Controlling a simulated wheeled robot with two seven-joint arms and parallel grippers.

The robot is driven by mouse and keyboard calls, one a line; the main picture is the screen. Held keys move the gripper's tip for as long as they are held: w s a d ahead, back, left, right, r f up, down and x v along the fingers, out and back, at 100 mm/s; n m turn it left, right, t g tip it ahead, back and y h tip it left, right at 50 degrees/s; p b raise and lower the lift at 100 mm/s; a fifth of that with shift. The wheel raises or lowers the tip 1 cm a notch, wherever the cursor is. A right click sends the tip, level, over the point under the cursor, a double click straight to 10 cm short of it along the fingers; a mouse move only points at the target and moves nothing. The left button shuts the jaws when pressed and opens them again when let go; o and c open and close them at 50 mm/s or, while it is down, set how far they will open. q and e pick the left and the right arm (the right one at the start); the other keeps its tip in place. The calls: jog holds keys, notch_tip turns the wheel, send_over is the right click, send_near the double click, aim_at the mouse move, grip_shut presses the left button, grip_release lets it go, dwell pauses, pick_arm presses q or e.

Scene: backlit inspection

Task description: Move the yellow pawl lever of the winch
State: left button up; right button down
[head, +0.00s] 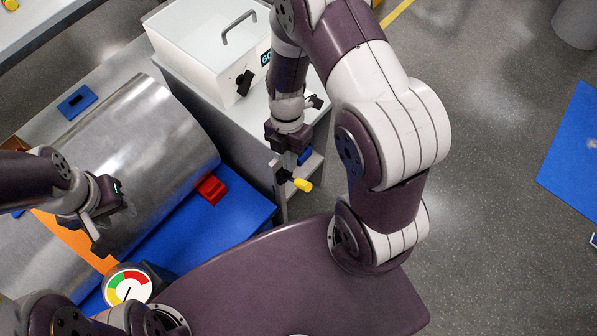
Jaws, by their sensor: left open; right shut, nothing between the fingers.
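The yellow pawl lever (302,185) shows as a short yellow grip at the front edge of the grey cabinet, beside a small dark bracket. The rest of the winch is mostly hidden behind my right arm and gripper. My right gripper (287,150) is shut and empty, just above the lever in the picture; I cannot tell whether it touches the bracket. My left gripper (98,238) is open over the metal drum on the left, far from the lever.
A large metal drum (140,150) with an orange band lies on the left by a blue surface (230,225). A red block (212,189) sits beside it. A dial gauge (127,287) is in front. A white bin (190,50) stands on the cabinet.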

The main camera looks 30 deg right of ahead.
aim_at(299, 184)
jog(key=f, duration=0.1)
jog(key=s+d+f, duration=0.1)
jog(key=f, duration=0.1)
jog(key=s+f, duration=0.1)
jog(key=f, duration=0.1)
jog(key=shift+d+f+b, duration=0.1)
jog(key=shift+d+b, duration=0.05)
jog(key=shift+b, duration=0.15)
